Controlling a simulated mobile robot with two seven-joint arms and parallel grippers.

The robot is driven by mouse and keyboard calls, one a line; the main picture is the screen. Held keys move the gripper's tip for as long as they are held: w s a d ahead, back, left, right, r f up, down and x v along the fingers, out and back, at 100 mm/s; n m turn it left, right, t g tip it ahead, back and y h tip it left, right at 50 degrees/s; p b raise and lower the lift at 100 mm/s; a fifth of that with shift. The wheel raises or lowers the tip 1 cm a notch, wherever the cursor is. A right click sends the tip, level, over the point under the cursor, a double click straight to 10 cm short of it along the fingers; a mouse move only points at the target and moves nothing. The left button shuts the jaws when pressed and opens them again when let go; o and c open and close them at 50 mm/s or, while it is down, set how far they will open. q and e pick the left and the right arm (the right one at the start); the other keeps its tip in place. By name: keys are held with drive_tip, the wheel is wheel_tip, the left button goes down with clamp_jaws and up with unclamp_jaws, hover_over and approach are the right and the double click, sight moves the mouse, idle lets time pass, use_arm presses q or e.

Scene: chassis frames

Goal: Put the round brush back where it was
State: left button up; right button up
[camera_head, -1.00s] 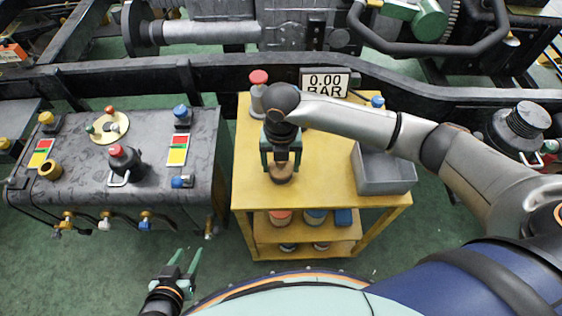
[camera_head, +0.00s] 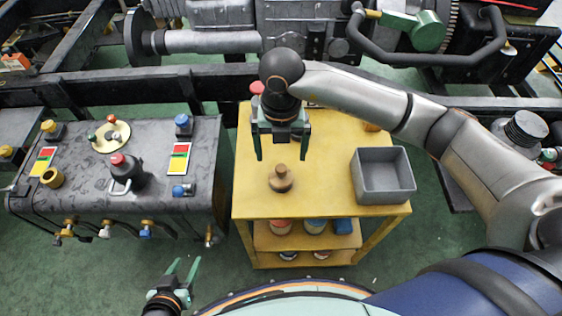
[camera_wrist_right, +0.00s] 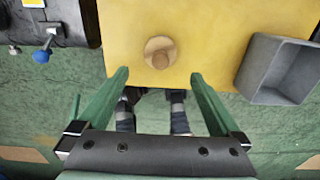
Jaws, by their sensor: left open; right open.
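The round brush (camera_head: 281,179), with a brown wooden knob and a round base, stands upright on the yellow cart top (camera_head: 328,192), near its front left. It also shows in the right wrist view (camera_wrist_right: 160,53), seen from above. My right gripper (camera_head: 281,158) is open and empty, raised above and behind the brush in the head view, not touching it. In the right wrist view its green fingers (camera_wrist_right: 162,78) are spread wide with nothing between them. My left gripper (camera_head: 183,270) is open and empty, low over the floor left of the cart.
A grey open bin (camera_head: 383,176) stands on the cart's right side and looks empty. A red-topped object (camera_head: 257,88) is partly hidden behind my right gripper. Several containers sit on the shelf below (camera_head: 315,226). A dark bench with valves (camera_head: 110,170) stands left.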

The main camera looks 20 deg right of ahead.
sight(281, 168)
drive_tip(key=shift+r, duration=1.5)
